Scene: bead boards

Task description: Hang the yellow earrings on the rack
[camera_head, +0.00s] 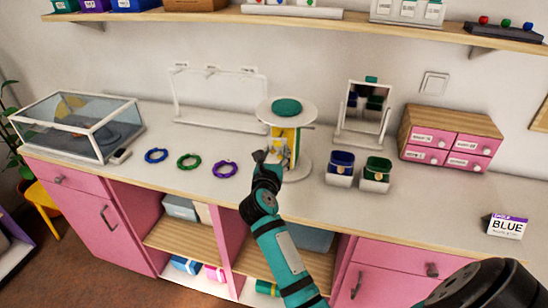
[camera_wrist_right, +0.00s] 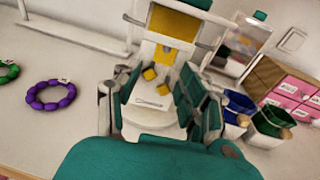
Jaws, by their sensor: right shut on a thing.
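The yellow earrings (camera_wrist_right: 157,66) show in the right wrist view as two small yellow squares on a white card (camera_wrist_right: 150,102). My right gripper (camera_head: 268,158) is shut on this card, with a finger on each side of it. It is in front of a stand (camera_head: 287,108) with a round white top, a teal cap and a round white base. A yellow panel (camera_wrist_right: 172,22) of the stand is just behind the earrings; I cannot tell if they touch. My left gripper is not in view.
Blue, green and purple bracelets (camera_head: 224,170) lie left of the stand. A white frame (camera_head: 220,100) stands behind them. A mirror (camera_head: 363,110), blue and green cups (camera_head: 375,175) and a pink drawer box (camera_head: 450,140) are to the right. The counter's right front is mostly clear.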

